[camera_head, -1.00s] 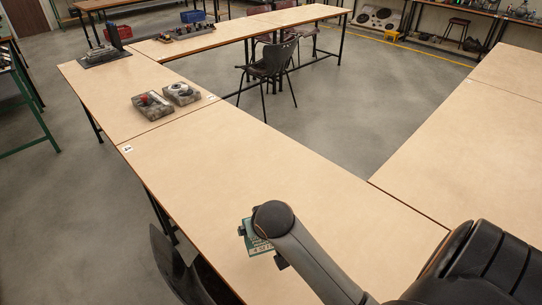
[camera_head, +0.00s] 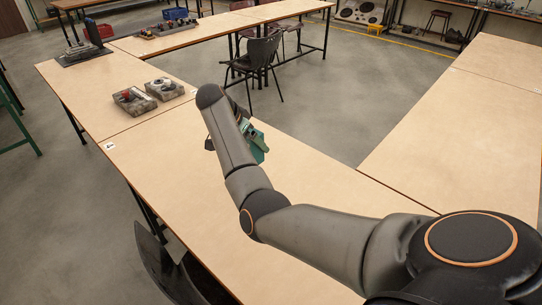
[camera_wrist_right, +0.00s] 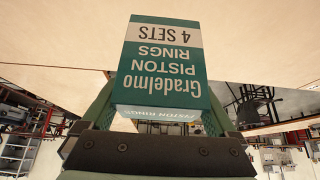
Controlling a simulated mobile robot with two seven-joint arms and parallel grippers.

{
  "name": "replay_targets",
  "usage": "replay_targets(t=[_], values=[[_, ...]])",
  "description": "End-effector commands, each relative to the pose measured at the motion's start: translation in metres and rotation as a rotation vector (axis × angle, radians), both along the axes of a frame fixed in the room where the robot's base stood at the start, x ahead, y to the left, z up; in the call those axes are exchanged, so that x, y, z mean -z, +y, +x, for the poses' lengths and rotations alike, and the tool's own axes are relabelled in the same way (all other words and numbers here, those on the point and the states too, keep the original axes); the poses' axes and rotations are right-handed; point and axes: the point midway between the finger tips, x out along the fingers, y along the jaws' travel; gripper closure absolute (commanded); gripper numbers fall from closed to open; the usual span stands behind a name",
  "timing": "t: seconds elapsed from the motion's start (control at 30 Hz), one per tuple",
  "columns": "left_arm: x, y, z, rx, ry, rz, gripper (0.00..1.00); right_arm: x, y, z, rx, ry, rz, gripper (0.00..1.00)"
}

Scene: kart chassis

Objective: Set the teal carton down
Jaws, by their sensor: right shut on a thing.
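The teal carton (camera_head: 256,141) shows in the head view, partly hidden behind my right arm, over the middle workbench. In the right wrist view the carton (camera_wrist_right: 162,75) fills the middle, its "Gradelmo Piston Rings, 4 sets" label upside down. My right gripper (camera_wrist_right: 158,112) is shut on it, one finger on each side. In the head view my arm covers most of this gripper. Whether the carton touches the bench top cannot be told. My left gripper is not in view.
The wooden bench (camera_head: 160,170) is clear around the carton. Two grey trays with parts (camera_head: 134,101) (camera_head: 165,89) lie farther back at left. A dark chair (camera_head: 262,56) stands beyond the bench. Another bare bench (camera_head: 470,120) is at right, across a floor gap.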

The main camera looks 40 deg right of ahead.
Motion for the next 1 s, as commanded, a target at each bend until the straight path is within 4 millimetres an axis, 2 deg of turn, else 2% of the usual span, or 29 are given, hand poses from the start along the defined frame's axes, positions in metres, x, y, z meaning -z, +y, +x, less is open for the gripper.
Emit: replay_targets(t=[0.17,0.37,0.57,0.7,0.8,1.0], values=[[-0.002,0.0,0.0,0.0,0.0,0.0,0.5,-0.002,-0.002,-0.003,0.021,0.001,0.0,0.77],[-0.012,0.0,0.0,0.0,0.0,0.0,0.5,0.012,-0.018,-0.034,0.022,0.002,-0.002,0.77],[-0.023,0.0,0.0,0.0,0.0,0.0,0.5,0.032,-0.04,-0.076,0.022,0.004,-0.002,0.77],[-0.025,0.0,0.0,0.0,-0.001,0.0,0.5,0.06,-0.051,-0.096,0.019,0.005,-0.002,0.77],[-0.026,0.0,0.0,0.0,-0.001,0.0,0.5,0.074,-0.057,-0.106,0.018,0.004,-0.002,0.77],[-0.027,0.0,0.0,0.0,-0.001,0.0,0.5,0.088,-0.062,-0.115,0.018,0.002,-0.001,0.77]])
